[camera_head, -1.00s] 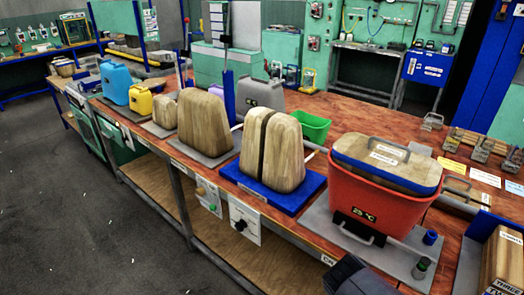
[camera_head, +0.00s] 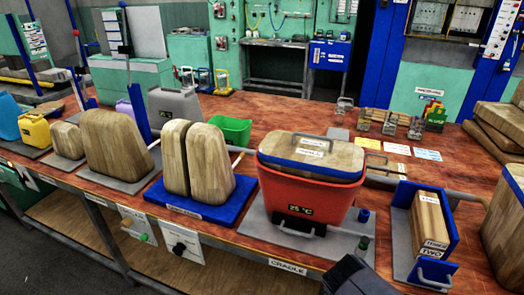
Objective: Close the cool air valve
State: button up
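No valve in view carries a label I can read as cool air. Two small panels hang on the bench's front edge: one with a green knob (camera_head: 144,238) and one with a black knob (camera_head: 179,248). On the grey plate under the red tub (camera_head: 310,192) stand a small blue-capped fitting (camera_head: 364,215) and a small green-capped fitting (camera_head: 363,243). I cannot tell which of these is the cool air valve. A dark part of my arm shows at the bottom edge, near that plate. My gripper's fingers are not visible.
The wooden bench (camera_head: 290,112) holds wooden blocks on a blue tray (camera_head: 160,203), a green bin (camera_head: 232,130) and a grey jerrycan (camera_head: 176,105). A blue holder (camera_head: 446,238) with a wooden block stands at the right. Dark floor shows at the lower left.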

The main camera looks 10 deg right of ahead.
aim_at(144, 237)
jog(key=z, duration=0.25)
jog(key=u, duration=1.55)
jog(key=k+l, duration=0.2)
jog(key=k+z, duration=0.1)
jog(key=l, duration=0.15)
